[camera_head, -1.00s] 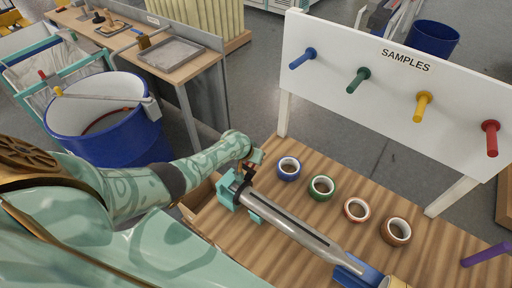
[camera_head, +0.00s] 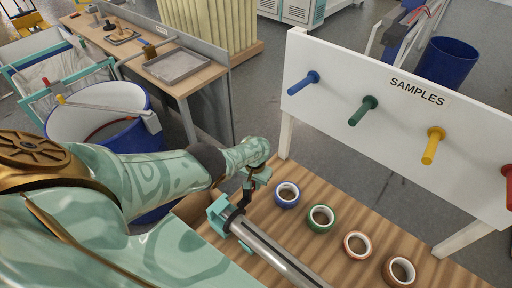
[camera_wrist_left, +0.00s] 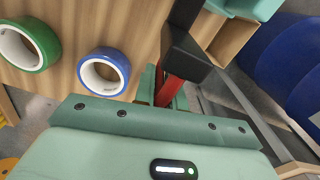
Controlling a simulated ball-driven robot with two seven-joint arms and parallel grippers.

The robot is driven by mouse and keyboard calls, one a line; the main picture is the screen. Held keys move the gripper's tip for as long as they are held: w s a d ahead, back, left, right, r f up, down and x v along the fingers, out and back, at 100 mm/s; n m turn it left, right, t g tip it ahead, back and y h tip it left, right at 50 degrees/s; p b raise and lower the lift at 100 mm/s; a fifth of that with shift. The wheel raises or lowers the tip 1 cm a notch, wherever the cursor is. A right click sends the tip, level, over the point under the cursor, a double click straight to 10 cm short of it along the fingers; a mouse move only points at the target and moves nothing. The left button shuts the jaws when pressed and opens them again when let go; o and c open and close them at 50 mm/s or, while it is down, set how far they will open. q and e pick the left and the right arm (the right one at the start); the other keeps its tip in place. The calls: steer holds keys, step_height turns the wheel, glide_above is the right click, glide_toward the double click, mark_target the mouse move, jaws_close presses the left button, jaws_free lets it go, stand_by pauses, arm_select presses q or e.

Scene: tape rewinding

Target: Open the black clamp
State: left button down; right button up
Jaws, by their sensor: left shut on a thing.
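In the left wrist view the black clamp (camera_wrist_left: 185,55) shows as a dark block with a red handle (camera_wrist_left: 170,91) running down between my fingers. My left gripper (camera_head: 256,174) is at the top of the clamp and is shut on its handle. It also shows in the left wrist view (camera_wrist_left: 164,95), where the fingers are partly hidden by the hand's own edge. My right gripper is not in view.
Blue (camera_head: 286,195), green (camera_head: 320,218), red (camera_head: 357,245) and brown (camera_head: 399,271) tape rolls lie right of the bar (camera_head: 275,252). Behind them stands a white SAMPLES board (camera_head: 350,75) with coloured pegs. A blue bin (camera_head: 95,105) stands left, off the table.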

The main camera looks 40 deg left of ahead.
arm_select(q)
steer(key=shift+s+d+f, duration=0.1)
steer(key=shift+s+d, duration=0.05)
steer(key=c, duration=1.5)
jaws_free()
